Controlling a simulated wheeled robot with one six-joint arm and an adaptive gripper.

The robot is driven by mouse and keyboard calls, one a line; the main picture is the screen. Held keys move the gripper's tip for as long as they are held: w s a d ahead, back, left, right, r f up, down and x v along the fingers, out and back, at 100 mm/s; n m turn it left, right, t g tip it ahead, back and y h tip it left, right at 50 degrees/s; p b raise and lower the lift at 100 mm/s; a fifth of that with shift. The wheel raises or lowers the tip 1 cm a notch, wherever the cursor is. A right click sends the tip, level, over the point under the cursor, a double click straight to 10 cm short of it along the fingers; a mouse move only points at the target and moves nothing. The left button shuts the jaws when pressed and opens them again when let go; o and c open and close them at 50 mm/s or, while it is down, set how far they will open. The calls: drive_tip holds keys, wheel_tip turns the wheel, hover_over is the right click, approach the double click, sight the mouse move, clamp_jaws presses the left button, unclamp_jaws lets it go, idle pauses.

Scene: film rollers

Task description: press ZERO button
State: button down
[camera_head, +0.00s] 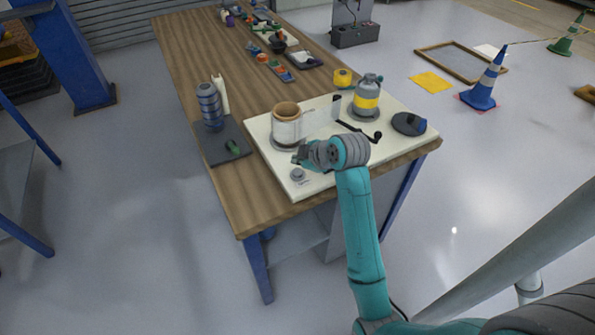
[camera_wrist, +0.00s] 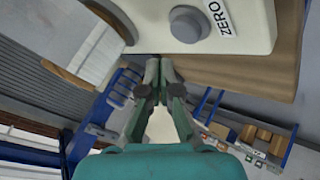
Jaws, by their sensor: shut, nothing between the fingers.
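The ZERO button is a round grey knob (camera_wrist: 188,24) on the cream board (camera_wrist: 150,38), beside a white label reading ZERO (camera_wrist: 221,15) in the wrist view. In the head view the button (camera_head: 298,174) sits near the board's front left corner. My gripper (camera_wrist: 159,62) is shut and empty. In the wrist view its fingertips are below and left of the button, near the board's edge, with a visible gap in the picture. In the head view my gripper (camera_head: 298,156) appears just behind the button; its exact height above the board is unclear.
A film roll (camera_head: 287,130) stands on the board behind my gripper, with a black crank (camera_head: 358,131) and a grey-yellow bottle (camera_head: 367,98) to the right. A dark tray (camera_head: 216,150) with a ribbed roll (camera_head: 209,106) lies left. The wooden table's (camera_head: 248,205) front left strip is clear.

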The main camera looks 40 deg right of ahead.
sight(298, 173)
drive_tip(key=shift+f, duration=0.95)
drive_tip(key=shift+f, duration=0.85)
idle(1.5)
idle(0.4)
drive_tip(key=shift+r, duration=0.9)
drive_tip(key=shift+r, duration=2.5)
